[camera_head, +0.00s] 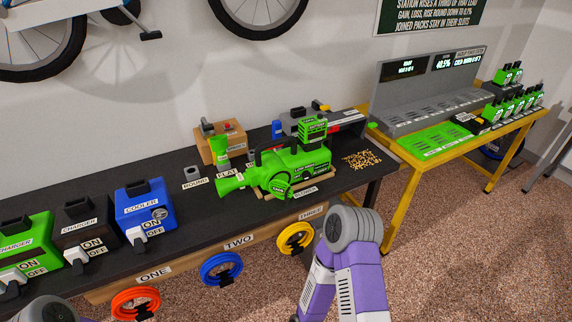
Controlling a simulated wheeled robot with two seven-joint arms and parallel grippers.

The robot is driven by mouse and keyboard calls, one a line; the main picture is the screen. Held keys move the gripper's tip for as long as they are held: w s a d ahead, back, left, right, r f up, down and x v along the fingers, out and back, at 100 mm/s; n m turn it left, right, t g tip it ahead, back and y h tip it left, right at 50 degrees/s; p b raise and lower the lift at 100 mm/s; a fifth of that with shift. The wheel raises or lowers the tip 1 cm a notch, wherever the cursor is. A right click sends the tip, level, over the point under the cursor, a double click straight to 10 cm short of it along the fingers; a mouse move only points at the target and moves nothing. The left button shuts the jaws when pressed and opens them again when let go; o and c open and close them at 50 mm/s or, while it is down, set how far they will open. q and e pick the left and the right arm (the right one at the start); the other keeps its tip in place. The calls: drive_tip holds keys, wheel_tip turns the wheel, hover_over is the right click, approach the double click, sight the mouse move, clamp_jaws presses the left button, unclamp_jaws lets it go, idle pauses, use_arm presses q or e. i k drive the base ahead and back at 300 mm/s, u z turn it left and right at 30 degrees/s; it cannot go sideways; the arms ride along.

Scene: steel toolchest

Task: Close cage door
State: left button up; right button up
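I cannot make out a cage or a cage door in the head view. Purple and grey links of my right arm show at the bottom, right of the middle, in front of the dark workbench (335,181). A grey part of my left arm shows at the bottom left corner. Neither gripper is in the picture, so I cannot see what they hold or touch.
On the workbench stand a green blower (288,170), a blue cooler (145,205), a black charger (88,227) and a green charger (25,243). Coloured rings hang at its front. A yellow-framed table (402,158) stands right. Speckled floor (470,240) is clear at lower right.

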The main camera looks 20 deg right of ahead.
sight(278, 193)
drive_tip(key=u, duration=1.65)
drive_tip(key=k, duration=1.05)
drive_tip(key=z, duration=2)
drive_tip(key=i, duration=0.5)
